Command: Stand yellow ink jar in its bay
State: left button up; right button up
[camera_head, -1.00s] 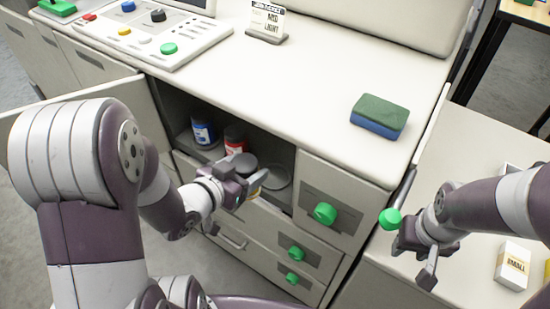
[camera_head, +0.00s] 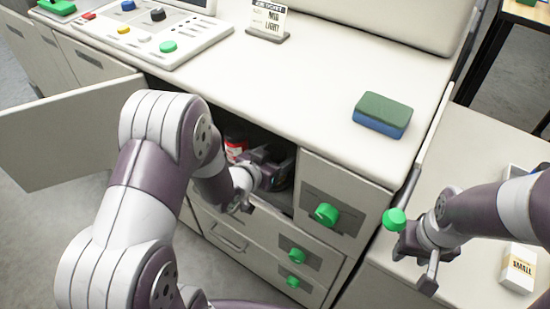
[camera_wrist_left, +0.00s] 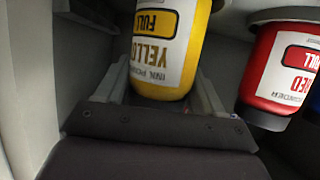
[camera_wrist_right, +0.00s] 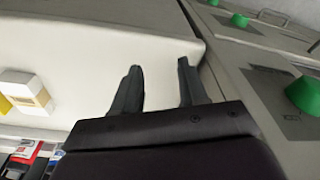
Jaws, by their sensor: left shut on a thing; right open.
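The yellow ink jar (camera_wrist_left: 165,55) shows in the left wrist view, between the fingers of my left gripper (camera_wrist_left: 160,90), its label reading upside down. My left gripper is shut on it, inside the open cabinet. In the head view my left gripper (camera_head: 272,172) is partly in shadow in the opening, and the jar is hidden. A red ink jar (camera_wrist_left: 283,70) stands beside the yellow one, apart from it; it also shows in the head view (camera_head: 236,146). The bay is hidden behind my arm and gripper. My right gripper (camera_wrist_right: 160,75) is open and empty over the right side table.
The cabinet door (camera_head: 60,130) is swung open at left. Drawers with green knobs (camera_head: 327,214) are right of and below the opening. A sponge (camera_head: 382,115), sign (camera_head: 268,20) and control panel (camera_head: 150,35) sit on the worktop. A small box (camera_head: 518,268) stands on the side table (camera_head: 465,150).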

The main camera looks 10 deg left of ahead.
pick_arm(q)
jog(key=shift+f, duration=0.1)
pick_arm(e)
jog(key=shift+s+f, duration=0.1)
pick_arm(q)
jog(key=o, duration=1.3)
jog(key=shift+r, duration=0.3)
pick_arm(e)
jog(key=shift+r, duration=0.3)
pick_arm(q)
jog(key=s+a+r+n+g+y+p, duration=0.25)
jog(key=s+a+g+y, duration=0.35)
jog(key=s, duration=0.5)
jog(key=s+d+r+n+g+h, duration=0.1)
jog(key=s+g, duration=0.4)
jog(key=s, duration=0.3)
jog(key=shift+s+d+r+b, duration=0.15)
jog(key=shift+s+d+b, duration=0.05)
jog(key=shift+d+b, duration=0.2)
pick_arm(e)
jog(key=shift+r, duration=0.7)
